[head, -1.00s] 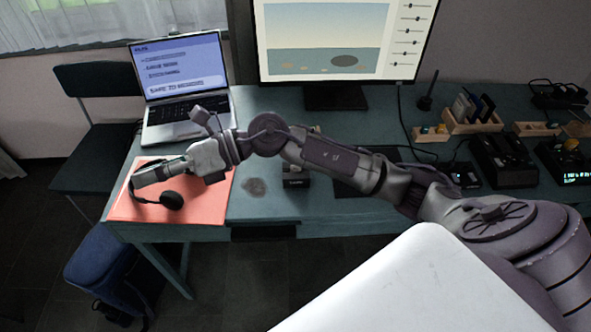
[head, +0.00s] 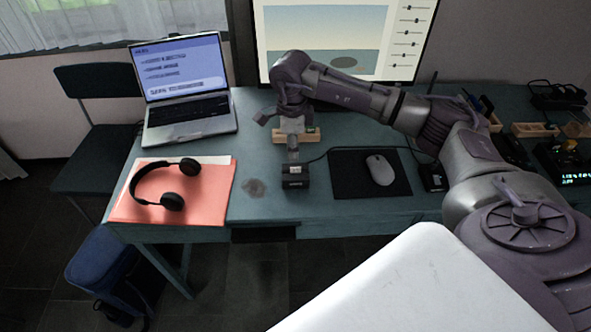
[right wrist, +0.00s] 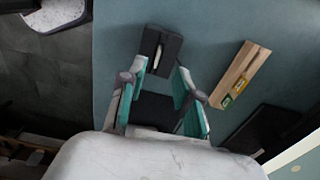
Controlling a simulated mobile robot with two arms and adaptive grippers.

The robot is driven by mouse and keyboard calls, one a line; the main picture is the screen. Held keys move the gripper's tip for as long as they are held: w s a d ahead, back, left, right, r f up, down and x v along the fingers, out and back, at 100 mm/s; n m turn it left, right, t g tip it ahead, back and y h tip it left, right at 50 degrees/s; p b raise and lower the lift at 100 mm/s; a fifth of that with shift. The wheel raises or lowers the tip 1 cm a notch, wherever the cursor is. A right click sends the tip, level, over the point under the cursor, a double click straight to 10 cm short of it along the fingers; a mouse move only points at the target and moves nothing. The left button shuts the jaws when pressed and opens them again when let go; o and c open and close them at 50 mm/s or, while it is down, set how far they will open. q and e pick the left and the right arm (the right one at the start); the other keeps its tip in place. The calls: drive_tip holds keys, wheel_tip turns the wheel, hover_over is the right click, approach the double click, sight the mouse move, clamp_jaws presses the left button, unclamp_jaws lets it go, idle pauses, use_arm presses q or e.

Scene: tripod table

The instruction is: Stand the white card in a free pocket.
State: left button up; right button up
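My right gripper (head: 293,154) points down over the middle of the desk, above a small black box (head: 295,180). In the right wrist view the gripper (right wrist: 160,82) is open and empty, its teal-padded fingers apart. The black box (right wrist: 174,48) lies just beyond the fingertips there, with a thin white strip (right wrist: 158,52) in its top. I cannot tell whether that strip is the white card. My left gripper is out of view.
A wooden tray (head: 312,136) with small coloured items stands behind the black box; it also shows in the wrist view (right wrist: 232,73). A mouse (head: 380,169) lies on a dark mat (head: 345,180). Headphones (head: 172,201) lie on a red folder (head: 216,192). A laptop (head: 190,108) and monitor stand behind.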

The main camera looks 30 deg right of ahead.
sight(294, 168)
drive_tip(key=shift+f, duration=0.7)
drive_tip(key=f+p, duration=0.1)
drive_tip(key=f, duration=0.3)
drive_tip(key=shift+s+f, duration=0.15)
drive_tip(key=shift+s, duration=0.05)
drive_tip(key=shift+f+p, duration=0.3)
drive_tip(key=shift+f, duration=0.2)
clamp_jaws()
